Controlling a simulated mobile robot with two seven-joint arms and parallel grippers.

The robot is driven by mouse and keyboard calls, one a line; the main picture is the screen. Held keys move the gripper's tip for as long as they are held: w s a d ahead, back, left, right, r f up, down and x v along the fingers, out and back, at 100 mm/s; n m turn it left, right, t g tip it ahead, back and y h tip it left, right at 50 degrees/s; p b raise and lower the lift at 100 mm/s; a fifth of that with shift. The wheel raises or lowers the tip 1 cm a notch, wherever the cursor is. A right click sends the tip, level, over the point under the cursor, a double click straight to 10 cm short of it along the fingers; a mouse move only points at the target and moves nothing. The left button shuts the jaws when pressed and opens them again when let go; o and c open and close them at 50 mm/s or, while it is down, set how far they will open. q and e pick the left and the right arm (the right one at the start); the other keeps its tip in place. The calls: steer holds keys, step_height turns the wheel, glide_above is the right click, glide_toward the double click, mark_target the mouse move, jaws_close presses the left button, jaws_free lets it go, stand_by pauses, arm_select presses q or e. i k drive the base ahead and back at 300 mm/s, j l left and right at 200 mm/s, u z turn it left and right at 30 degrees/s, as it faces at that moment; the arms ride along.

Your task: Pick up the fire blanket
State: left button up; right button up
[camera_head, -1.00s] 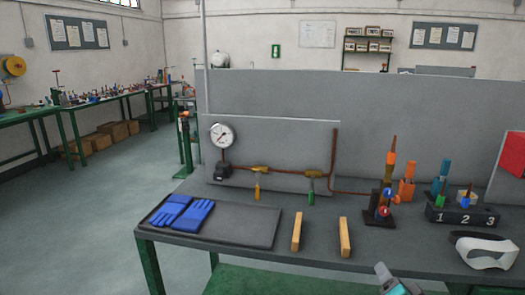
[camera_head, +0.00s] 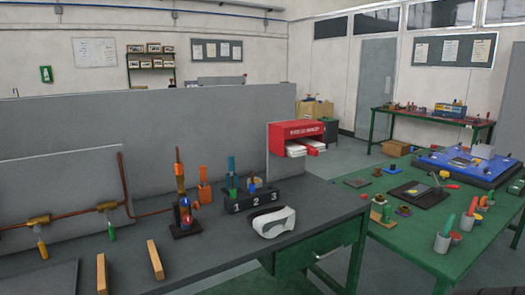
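A red box (camera_head: 296,131) with white lettering is mounted at the right end of the grey partition, above the dark workbench. The lettering is too small to read surely; it may be the fire blanket holder. White folded material (camera_head: 296,149) shows in its open lower front. Neither of my grippers is in view.
White goggles (camera_head: 273,222) lie on the workbench (camera_head: 330,205), beside a black numbered block (camera_head: 250,198) with coloured pieces. A burner-like stand (camera_head: 184,220) is to its left. A green table (camera_head: 400,235) with tools is at right. Bench surface right of the goggles is clear.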

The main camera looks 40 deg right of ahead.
mark_target(298, 147)
steer(key=z, duration=1.7)
steer(key=i+l+u, duration=0.1)
steer(key=i+l, duration=0.55)
steer(key=l, duration=0.1)
